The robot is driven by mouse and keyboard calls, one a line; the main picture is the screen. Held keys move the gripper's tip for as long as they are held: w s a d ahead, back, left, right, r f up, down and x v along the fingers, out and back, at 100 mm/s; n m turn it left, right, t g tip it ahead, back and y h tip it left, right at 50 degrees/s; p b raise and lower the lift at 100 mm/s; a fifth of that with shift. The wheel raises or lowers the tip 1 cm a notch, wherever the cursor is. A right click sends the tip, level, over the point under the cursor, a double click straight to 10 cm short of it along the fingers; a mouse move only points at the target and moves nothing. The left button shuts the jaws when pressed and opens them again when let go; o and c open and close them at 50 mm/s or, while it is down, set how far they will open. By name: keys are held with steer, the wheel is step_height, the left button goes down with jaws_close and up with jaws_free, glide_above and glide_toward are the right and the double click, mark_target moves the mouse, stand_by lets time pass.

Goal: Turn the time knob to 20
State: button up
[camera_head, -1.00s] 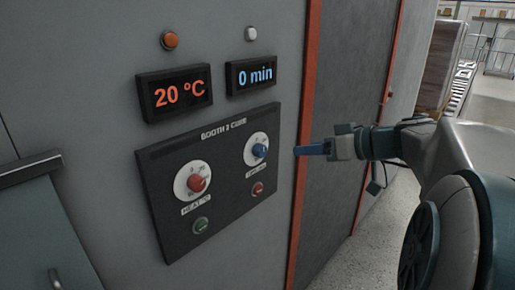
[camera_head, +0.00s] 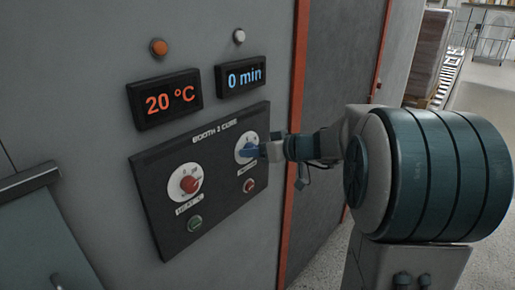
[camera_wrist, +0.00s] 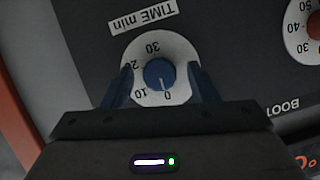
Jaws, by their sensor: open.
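The blue time knob (camera_wrist: 160,73) sits on a white dial in the wrist view, where the panel appears upside down. Its white pointer line is at 0. The dial marks 10, 20 and 30 run round it, with the label "TIME min" beyond. My gripper (camera_wrist: 162,78) is open, with one blue finger on each side of the knob; I cannot tell whether they touch it. In the head view my gripper (camera_head: 256,150) is at the time dial (camera_head: 243,142) and hides most of the knob. The blue time display (camera_head: 244,77) reads 0 min.
The red heat knob (camera_head: 190,185) is to the left on the same dark panel (camera_head: 225,190). A green button (camera_head: 195,223) and a red button (camera_head: 249,185) sit below the dials. The orange display (camera_head: 170,99) reads 20 °C. An orange door frame (camera_head: 297,100) stands to the right.

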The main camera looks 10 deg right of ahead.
steer(key=c, duration=1)
steer(key=shift+f+b, duration=0.15)
steer(key=shift+b, duration=0.2)
